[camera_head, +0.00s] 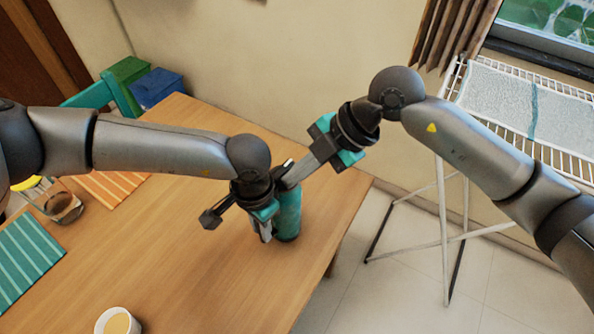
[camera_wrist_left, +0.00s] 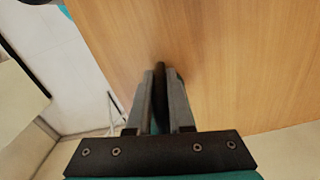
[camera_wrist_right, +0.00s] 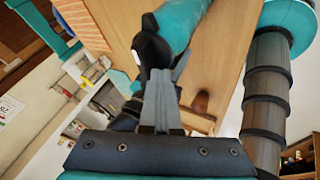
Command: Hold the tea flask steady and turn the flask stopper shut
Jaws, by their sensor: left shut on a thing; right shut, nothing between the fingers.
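The teal tea flask (camera_head: 288,215) stands near the table's right edge. My right gripper (camera_head: 284,183) reaches down from the upper right to the flask's top. In the right wrist view, its fingers (camera_wrist_right: 160,75) are shut with nothing between them, beside the black flask stopper (camera_wrist_right: 150,48) at the end of the teal flask (camera_wrist_right: 182,22). Whether they touch the stopper I cannot tell. The grippers partly hide the flask's top.
The wooden table (camera_head: 200,280) is clear around the flask. A cup (camera_head: 117,322) stands at the front, with a glass bowl (camera_head: 63,207) and striped mats (camera_head: 30,255) at left. A white drying rack (camera_head: 440,220) stands beyond the table's right edge.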

